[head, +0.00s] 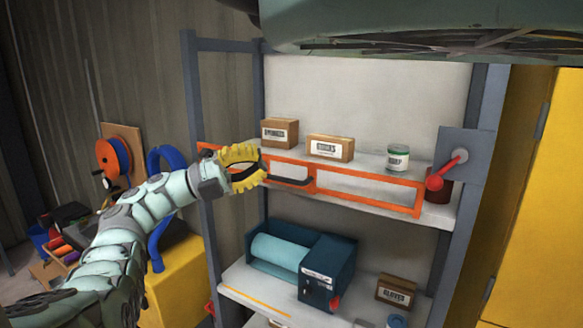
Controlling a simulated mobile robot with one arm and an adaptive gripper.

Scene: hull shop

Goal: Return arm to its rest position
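My arm reaches in from the lower left toward the shelf unit (193,120). My gripper (262,165), with yellow ridged fingers, is at the left part of the upper shelf's orange front frame (365,190). Its fingers look spread, with a gap between them, and nothing shows held in it. A dark handle (290,181) on the orange frame lies just right of the lower fingertip; I cannot tell whether they touch. The gripper hides part of the frame's left end.
Boxes (330,148) and a green-lidded jar (398,158) stand on the upper shelf. A teal roller machine (300,262) sits below. Yellow cabinet (545,200) right; blue hose (155,235) and reel (112,158) left.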

